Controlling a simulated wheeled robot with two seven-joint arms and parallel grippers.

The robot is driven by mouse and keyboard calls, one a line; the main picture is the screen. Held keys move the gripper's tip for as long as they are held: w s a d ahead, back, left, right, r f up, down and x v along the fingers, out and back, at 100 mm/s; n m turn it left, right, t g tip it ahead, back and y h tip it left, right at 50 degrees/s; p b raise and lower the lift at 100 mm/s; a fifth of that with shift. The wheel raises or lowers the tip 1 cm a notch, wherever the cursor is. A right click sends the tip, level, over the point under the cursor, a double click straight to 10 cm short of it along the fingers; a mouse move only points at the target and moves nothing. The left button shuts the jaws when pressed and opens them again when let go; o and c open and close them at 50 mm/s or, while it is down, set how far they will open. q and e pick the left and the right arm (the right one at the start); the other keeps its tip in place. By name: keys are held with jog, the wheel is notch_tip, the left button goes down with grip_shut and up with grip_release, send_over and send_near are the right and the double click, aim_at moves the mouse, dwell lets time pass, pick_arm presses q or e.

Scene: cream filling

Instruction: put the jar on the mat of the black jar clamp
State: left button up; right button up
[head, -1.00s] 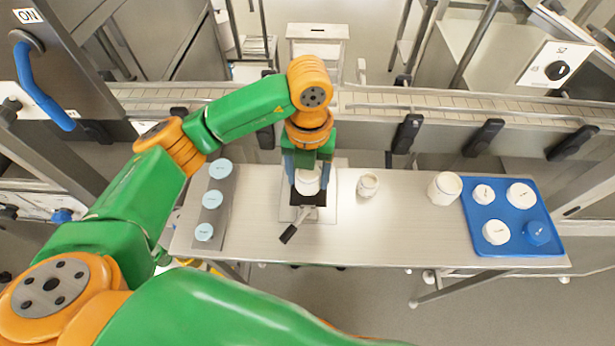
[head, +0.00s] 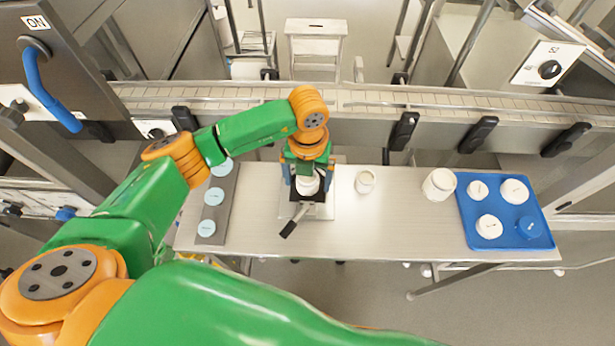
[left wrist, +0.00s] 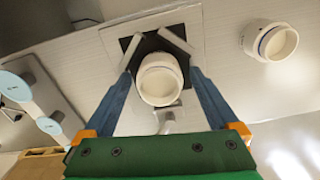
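A small white jar (head: 308,185) stands upright between the fingers of my left gripper (head: 307,180). In the left wrist view the jar (left wrist: 160,84) is seen from above, with blue fingers (left wrist: 160,72) close against both sides. The gripper looks shut on it. The black mat (left wrist: 128,44) of the jar clamp shows around and behind the jar, between two pale clamp jaws. The jar is over the mat; whether its base touches the mat is hidden. The clamp's black handle (head: 288,229) points toward the table's front. My right gripper is not in view.
A similar jar (head: 365,181) stands right of the clamp. A bigger white jar (head: 439,185) is beside a blue tray (head: 507,230) of white containers and a blue one. A grey strip with pale blue discs (head: 213,197) lies left. A conveyor runs behind the table.

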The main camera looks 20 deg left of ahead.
aim_at(308, 179)
pick_arm(q)
jog(key=shift+r, duration=0.55)
notch_tip(308, 179, up, 11)
jog(key=b, duration=0.2)
jog(key=shift+r, duration=0.15)
